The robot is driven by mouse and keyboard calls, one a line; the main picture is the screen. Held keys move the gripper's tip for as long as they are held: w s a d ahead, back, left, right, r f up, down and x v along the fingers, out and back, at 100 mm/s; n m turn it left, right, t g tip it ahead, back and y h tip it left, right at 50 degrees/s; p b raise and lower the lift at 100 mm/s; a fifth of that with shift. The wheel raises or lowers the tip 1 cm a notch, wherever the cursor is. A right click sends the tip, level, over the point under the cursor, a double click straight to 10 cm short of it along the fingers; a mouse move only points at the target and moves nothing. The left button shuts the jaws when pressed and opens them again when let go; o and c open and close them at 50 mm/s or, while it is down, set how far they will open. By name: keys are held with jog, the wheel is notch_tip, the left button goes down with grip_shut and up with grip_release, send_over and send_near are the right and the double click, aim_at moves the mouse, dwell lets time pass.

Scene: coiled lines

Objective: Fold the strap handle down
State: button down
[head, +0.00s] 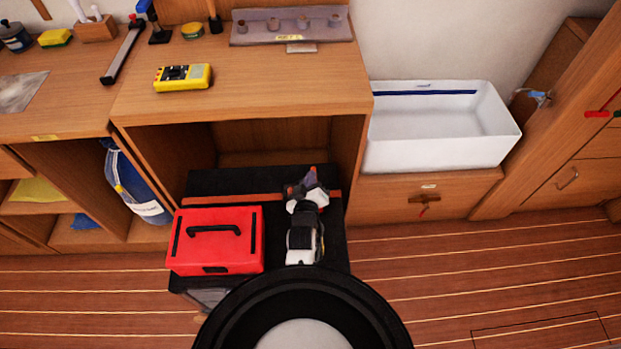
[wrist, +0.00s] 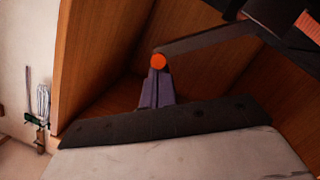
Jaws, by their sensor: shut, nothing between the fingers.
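A red box (head: 240,258) with a black strap handle (head: 213,231) on its lid sits on a dark surface, in the head view. The handle looks raised in an arch, but its angle is hard to judge from above. My gripper (head: 309,178) is right of and beyond the box, apart from it, near the open bench bay. In the wrist view my gripper (wrist: 157,75) is shut and empty, with an orange tip showing. A dark bar (wrist: 212,38) lies across the upper right there; I cannot tell whether it is the handle.
The wooden bench (head: 250,92) overhangs the bay, whose side walls stand close around my gripper. A yellow meter (head: 183,77) lies on the bench top. A white sink (head: 440,128) is at the right. The floor at right is clear.

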jog(key=shift+r, duration=0.1)
notch_tip(320, 180, up, 20)
jog(key=shift+b, duration=0.4)
jog(key=shift+f, duration=0.2)
